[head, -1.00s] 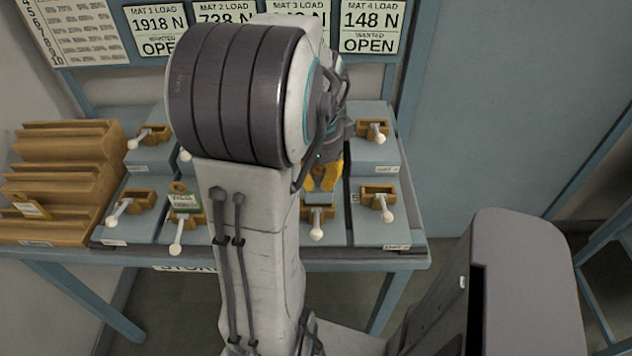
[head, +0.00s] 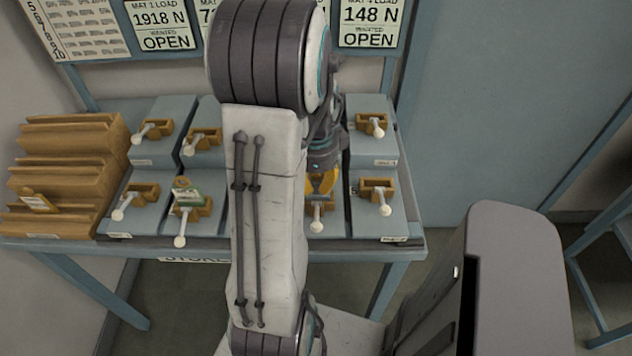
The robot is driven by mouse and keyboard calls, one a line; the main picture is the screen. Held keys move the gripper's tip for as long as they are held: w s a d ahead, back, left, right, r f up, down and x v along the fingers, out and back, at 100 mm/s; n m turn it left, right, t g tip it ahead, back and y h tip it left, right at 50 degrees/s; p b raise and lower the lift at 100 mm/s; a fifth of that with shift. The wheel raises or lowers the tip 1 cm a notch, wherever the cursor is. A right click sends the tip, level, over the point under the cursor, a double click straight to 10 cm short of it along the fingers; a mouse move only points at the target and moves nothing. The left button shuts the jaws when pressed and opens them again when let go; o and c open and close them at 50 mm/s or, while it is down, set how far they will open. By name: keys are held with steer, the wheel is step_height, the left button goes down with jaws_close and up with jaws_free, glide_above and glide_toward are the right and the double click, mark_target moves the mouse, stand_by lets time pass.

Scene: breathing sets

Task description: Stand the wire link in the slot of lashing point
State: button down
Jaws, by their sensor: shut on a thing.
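My gripper (head: 321,183) is at the right of the bench, largely behind my own arm. Its yellow fingers point down, just behind a front-row brown lashing point (head: 318,213) with a white-knobbed lever. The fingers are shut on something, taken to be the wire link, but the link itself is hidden. I cannot tell whether it touches the slot. Other brown lashing points with levers stand on grey blocks, such as the front right one (head: 376,185) and the back right one (head: 371,121). A front-left lashing point (head: 199,207) has a green and white tagged piece (head: 187,193) at it.
A stepped wooden rack (head: 72,145) with a yellow-tagged piece (head: 38,202) stands at the left end of the bench (head: 345,256). Load signs (head: 370,24) hang behind. A dark grey body (head: 520,270) fills the lower right. Floor is free between.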

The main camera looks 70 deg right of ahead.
steer(key=shift+f, duration=0.15)
steer(key=c, duration=1.3)
jaws_free()
step_height(320, 180, up, 8)
step_height(320, 180, up, 4)
steer(key=b, duration=0.2)
glide_above(316, 195)
steer(key=shift+a, duration=0.2)
